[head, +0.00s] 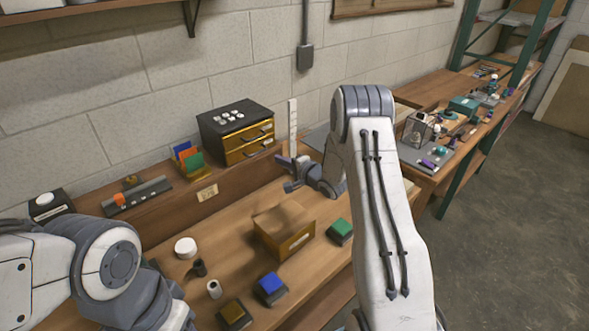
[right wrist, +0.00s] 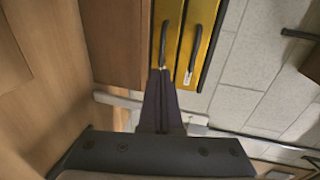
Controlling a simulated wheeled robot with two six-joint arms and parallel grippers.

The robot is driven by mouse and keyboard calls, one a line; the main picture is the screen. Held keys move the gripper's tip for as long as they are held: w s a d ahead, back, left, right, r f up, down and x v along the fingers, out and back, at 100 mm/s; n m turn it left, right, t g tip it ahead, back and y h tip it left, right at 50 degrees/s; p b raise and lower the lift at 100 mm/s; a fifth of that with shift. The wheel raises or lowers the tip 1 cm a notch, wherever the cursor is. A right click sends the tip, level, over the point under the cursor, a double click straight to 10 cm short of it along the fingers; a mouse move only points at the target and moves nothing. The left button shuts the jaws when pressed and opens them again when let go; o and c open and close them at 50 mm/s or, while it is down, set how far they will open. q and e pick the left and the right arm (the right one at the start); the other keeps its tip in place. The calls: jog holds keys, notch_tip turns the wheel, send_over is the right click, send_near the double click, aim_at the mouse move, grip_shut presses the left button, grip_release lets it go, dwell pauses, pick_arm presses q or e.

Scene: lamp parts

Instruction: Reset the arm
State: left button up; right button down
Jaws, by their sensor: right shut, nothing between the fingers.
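My right arm (head: 378,190) reaches in from the bottom right, and its white and grey links fill the middle right of the head view. My right gripper (head: 289,174) is above the back of the workbench, in front of the drawer cabinet in the picture. In the right wrist view its dark fingers (right wrist: 160,74) are together with nothing between them. They point toward the yellow drawers (right wrist: 185,40) with dark handles. My left arm (head: 105,262) shows at the lower left. Its gripper is out of the frame.
The black and yellow drawer cabinet (head: 238,133) stands on the raised back shelf. A wooden box (head: 283,235) with a yellow front sits on the bench (head: 225,265). A white cylinder (head: 186,247) is at the left.

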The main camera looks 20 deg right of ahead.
jog(key=s+r+b, duration=0.1)
jog(key=s, duration=0.5)
jog(key=s+a+r+n+g+h, duration=0.1)
jog(key=s+a+r+n+g, duration=0.1)
jog(key=s+a+n, duration=0.3)
jog(key=s+a+r+n+g, duration=0.1)
jog(key=a+n+g, duration=0.1)
jog(key=a, duration=0.5)
jog(key=s+a+r+n+g+h, duration=0.1)
jog(key=s+a+r+n+g, duration=0.1)
jog(key=s+a+n+g, duration=0.3)
jog(key=s+a+r+n+g, duration=0.1)
jog(key=s+a+n+g, duration=0.2)
jog(key=s, duration=1.1)
jog(key=s+a+n+g+h, duration=0.1)
jog(key=s+a+n, duration=0.3)
jog(key=s, duration=1.1)
jog(key=n+g, duration=0.1)
jog(key=n, duration=0.2)
jog(key=shift+s+a+r+g, duration=0.15)
jog(key=shift+a+r+g, duration=0.2)
jog(key=shift+g, duration=0.05)
jog(key=shift+a, duration=0.1)
